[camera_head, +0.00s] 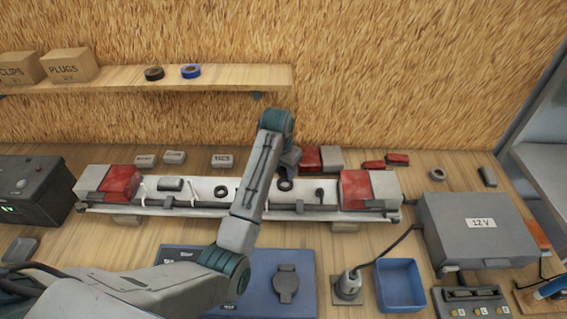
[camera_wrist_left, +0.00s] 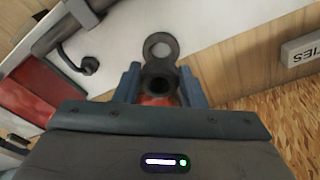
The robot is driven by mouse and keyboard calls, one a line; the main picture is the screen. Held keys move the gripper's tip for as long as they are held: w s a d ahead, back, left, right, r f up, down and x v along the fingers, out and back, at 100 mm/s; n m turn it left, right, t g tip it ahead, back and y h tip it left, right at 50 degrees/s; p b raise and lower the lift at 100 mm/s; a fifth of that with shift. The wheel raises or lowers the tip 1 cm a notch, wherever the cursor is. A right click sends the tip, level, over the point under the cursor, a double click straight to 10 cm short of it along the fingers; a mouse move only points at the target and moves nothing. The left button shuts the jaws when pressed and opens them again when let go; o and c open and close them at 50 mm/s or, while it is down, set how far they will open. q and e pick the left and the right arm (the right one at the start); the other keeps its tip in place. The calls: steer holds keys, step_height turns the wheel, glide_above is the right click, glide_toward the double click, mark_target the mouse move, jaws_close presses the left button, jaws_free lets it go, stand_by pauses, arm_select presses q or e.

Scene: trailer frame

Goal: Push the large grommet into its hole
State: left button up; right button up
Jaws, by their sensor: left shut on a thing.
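My left gripper (camera_wrist_left: 159,88) is shut on a dark round grommet (camera_wrist_left: 159,76) with an opening in its middle, seen between the fingertips in the left wrist view. Just beyond it is a grey ring (camera_wrist_left: 160,46) on the white panel (camera_wrist_left: 215,22); I cannot tell whether the grommet touches the panel. In the head view my left arm reaches over the white trailer bar (camera_head: 150,203), and a dark ring (camera_head: 285,185) shows below its wrist. The gripper's fingers are not clear there. My right gripper is not in view.
Red lamps (camera_head: 120,183) and (camera_head: 361,190) sit at both ends of the bar. A dark cable runs along its front. A grey 12 V box (camera_head: 475,240) and a blue bin (camera_head: 401,286) are at right. A blue mat (camera_head: 265,263) lies in front.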

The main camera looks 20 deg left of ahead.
arm_select(q)
steer(key=shift+w+f, duration=0.3)
steer(key=shift+f, duration=0.25)
steer(key=shift+s+r, duration=0.1)
steer(key=shift+s, duration=0.05)
steer(key=shift+f, duration=0.35)
steer(key=shift+f, duration=0.1)
steer(key=shift+f, duration=0.45)
steer(key=shift+f, duration=0.6)
steer(key=shift+f, duration=0.25)
stand_by(0.5)
